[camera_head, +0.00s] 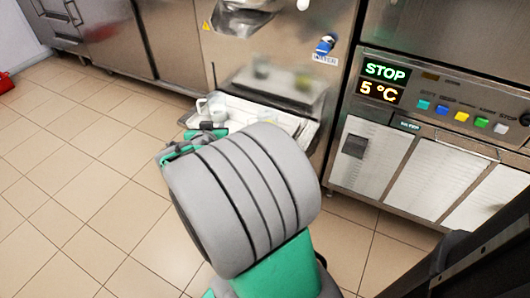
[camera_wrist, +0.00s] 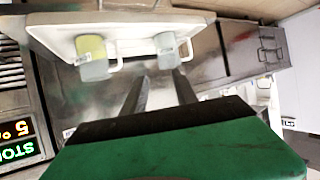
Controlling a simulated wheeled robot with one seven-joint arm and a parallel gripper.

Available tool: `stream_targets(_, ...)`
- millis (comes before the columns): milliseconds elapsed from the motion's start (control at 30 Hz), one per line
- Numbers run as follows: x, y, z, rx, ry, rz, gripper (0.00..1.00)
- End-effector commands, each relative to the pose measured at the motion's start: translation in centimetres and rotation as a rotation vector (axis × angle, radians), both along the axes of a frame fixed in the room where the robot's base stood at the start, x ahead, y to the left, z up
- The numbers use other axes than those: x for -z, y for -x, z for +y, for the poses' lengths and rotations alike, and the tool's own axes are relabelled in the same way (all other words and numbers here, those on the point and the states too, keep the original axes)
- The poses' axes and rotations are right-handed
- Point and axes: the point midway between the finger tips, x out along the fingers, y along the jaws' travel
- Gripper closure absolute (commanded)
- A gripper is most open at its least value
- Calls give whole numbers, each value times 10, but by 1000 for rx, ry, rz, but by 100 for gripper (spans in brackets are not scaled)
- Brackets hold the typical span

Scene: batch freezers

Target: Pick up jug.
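A clear jug (camera_head: 217,106) with a handle stands at the left of a pale tray (camera_head: 184,122) by the metal machine. In the wrist view, which is upside down, this jug (camera_wrist: 167,51) appears beyond my gripper (camera_wrist: 163,76). The two dark fingers are apart with nothing between them, and their tips are close to the jug's rim end. A second jug (camera_wrist: 92,56) with yellow-green contents stands beside it on the same tray (camera_wrist: 128,38). My wrist hides most of the gripper and part of the tray in the head view.
The steel machine (camera_head: 280,45) rises directly behind the tray. A control panel (camera_head: 445,100) reading STOP and 5 °C stands at right, above metal doors (camera_head: 440,180). Steel cabinets (camera_head: 110,40) line the back left.

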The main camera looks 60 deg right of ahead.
Motion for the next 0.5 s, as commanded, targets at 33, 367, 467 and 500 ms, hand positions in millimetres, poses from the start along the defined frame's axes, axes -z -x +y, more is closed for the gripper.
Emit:
stream_targets(33,55,11,-27,50,71,-43,66)
stream_targets(367,99,49,-90,98,386,-211,66)
stream_targets(467,94,45,-100,97,396,-215,66)
stream_targets(500,93,42,-105,98,395,-215,66)
